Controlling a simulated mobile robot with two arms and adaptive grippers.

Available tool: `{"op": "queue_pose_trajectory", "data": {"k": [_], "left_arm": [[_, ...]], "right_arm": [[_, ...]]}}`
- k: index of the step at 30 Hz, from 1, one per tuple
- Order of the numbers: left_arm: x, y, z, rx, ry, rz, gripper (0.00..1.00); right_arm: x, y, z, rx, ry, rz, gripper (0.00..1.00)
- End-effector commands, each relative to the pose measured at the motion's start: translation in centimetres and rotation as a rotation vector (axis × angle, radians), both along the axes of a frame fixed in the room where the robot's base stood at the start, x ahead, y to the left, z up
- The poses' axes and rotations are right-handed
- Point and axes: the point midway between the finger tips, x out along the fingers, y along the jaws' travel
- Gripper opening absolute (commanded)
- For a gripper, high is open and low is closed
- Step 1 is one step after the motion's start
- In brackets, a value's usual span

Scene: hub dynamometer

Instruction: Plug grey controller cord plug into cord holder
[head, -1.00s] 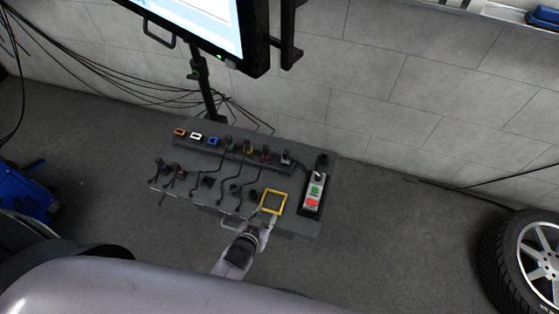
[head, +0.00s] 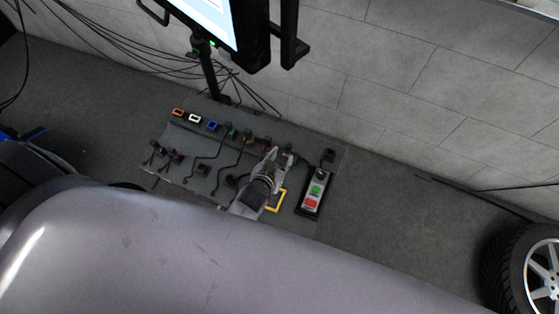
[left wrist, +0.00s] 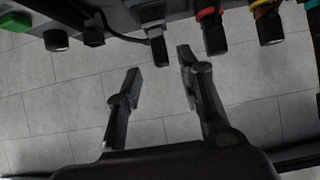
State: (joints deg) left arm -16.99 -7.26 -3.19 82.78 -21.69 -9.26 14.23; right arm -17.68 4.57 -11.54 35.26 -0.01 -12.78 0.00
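The grey plug (left wrist: 158,50) hangs from the panel's edge in the left wrist view, beside a red-collared plug (left wrist: 213,36) and a yellow-collared plug (left wrist: 268,26). In the head view the grey plug (head: 288,150) is at the right end of the row. My left gripper (left wrist: 160,63) is open and empty. Its fingertips lie just short of the grey plug, one to either side, with no clear contact. In the head view my left gripper (head: 272,166) reaches over the panel and hides part of it. I cannot tell which part is the cord holder. My right gripper is not in view.
A controller (head: 313,190) with green and red buttons is at the panel's right end. A yellow square frame (head: 284,200) is partly covered by my arm. Orange, white and blue sockets (head: 212,126) line the left. A monitor stands behind; a wheel (head: 535,262) is at right.

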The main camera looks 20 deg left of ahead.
Motion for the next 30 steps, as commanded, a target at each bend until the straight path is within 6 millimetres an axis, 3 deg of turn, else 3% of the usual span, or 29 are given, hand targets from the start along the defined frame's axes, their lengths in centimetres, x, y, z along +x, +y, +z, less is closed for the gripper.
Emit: {"op": "queue_pose_trajectory", "data": {"k": [1,5,15,30], "left_arm": [[0.7,0.0,-0.9,0.001,-0.003,-0.001,0.35],[2.0,0.0,-1.7,0.0,-0.002,0.0,0.35],[4.8,-0.2,-3.3,-0.001,-0.001,0.001,0.35],[5.5,-0.2,-3.5,-0.001,0.0,0.001,0.34]], "right_arm": [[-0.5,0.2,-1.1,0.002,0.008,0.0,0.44],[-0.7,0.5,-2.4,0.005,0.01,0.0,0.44],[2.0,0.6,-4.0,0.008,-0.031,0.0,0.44],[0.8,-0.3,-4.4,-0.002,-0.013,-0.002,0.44]]}}
